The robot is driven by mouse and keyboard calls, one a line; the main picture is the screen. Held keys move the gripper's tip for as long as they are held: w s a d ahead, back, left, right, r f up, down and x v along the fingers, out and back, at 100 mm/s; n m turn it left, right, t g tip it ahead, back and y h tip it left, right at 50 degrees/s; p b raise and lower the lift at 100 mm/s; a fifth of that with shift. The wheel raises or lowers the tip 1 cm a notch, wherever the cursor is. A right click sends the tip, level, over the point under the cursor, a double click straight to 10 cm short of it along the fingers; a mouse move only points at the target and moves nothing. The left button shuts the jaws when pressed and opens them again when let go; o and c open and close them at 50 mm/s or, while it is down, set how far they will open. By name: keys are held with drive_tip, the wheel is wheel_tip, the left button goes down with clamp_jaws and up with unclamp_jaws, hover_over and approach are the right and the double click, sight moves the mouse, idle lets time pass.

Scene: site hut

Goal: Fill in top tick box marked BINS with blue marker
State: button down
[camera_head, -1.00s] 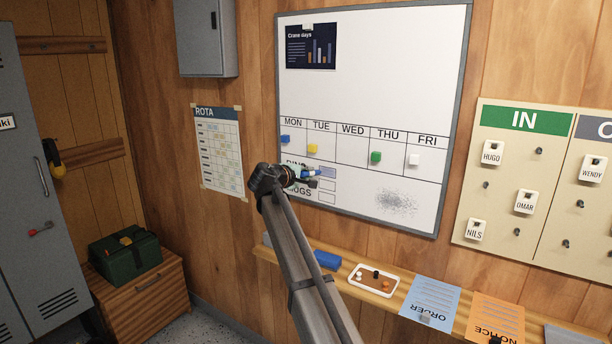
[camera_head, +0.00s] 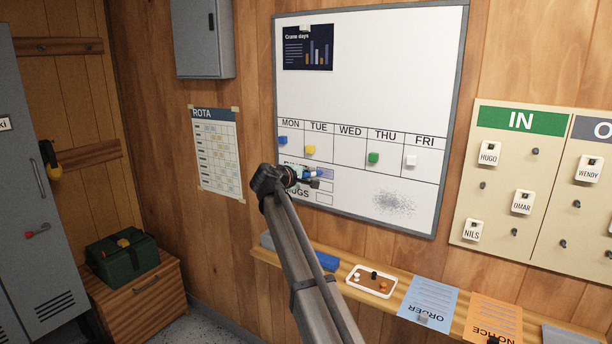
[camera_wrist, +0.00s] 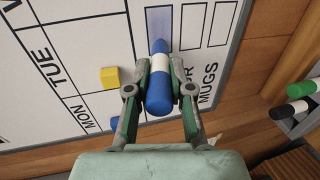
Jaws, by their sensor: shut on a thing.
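My gripper (camera_wrist: 160,88) is shut on the blue marker (camera_wrist: 158,94), which has a white band and points at the whiteboard (camera_head: 365,65). In the wrist view the marker's far end lies over the lower end of the top tick box (camera_wrist: 160,22). That box has a pale blue fill, while the two boxes beside it are white. I cannot tell whether the tip touches the board. The BINS label is mostly hidden behind my gripper, and MUGS is readable. In the head view my gripper (camera_head: 308,178) is at the left of the tick boxes.
Coloured magnets, including a yellow one (camera_head: 310,149), sit above the tick rows. A grey smudge (camera_head: 394,201) is to their right. Below, a shelf (camera_head: 336,276) holds a blue block, a white tray (camera_head: 373,270) and papers. Green and black markers (camera_wrist: 304,88) show in the wrist view.

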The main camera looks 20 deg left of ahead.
drive_tip(key=shift+d, duration=0.15)
drive_tip(key=shift+s+d, duration=0.1)
drive_tip(key=shift+d, duration=0.35)
drive_tip(key=shift+d, duration=0.15)
idle(0.3)
drive_tip(key=shift+d, duration=0.35)
drive_tip(key=shift+d, duration=0.1)
drive_tip(key=shift+s+d, duration=0.2)
drive_tip(key=shift+d, duration=0.2)
drive_tip(key=shift+w+a, duration=0.1)
drive_tip(key=shift+a, duration=0.05)
idle(1.4)
drive_tip(key=shift+a, duration=0.35)
